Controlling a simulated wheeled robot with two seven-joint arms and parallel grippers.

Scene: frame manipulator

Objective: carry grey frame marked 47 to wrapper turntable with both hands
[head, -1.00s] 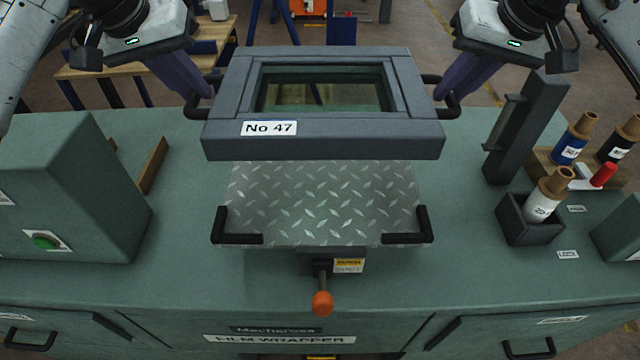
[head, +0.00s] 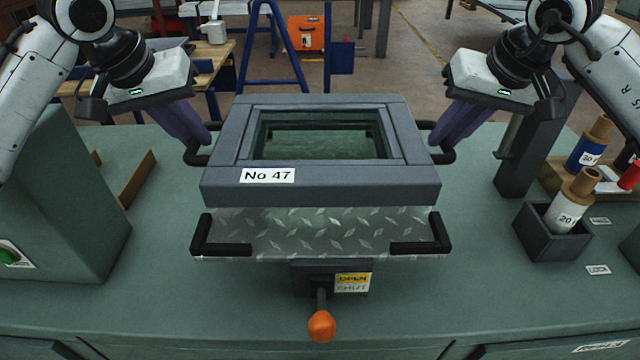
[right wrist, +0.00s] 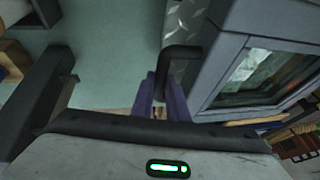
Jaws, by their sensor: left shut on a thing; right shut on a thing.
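The grey frame (head: 320,188) with the label "No 47" is held level between my two grippers, over the wrapper turntable. The turntable is a diamond-plate square (head: 320,232) with black corner brackets; the frame hides its back part. My left gripper (head: 200,148) is shut on the frame's left black handle. My right gripper (head: 440,146) is shut on the right handle (head: 446,156). In the right wrist view the purple fingers (right wrist: 160,102) close on the handle (right wrist: 178,58). The frame looks a little above the plate; I cannot tell the exact gap.
An orange-knobbed lever (head: 321,324) sits in front of the turntable, by an OPEN/SHUT label (head: 352,282). A green box (head: 70,210) stands at left. A dark post (head: 530,150) and a holder with a white roll (head: 570,210) stand at right.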

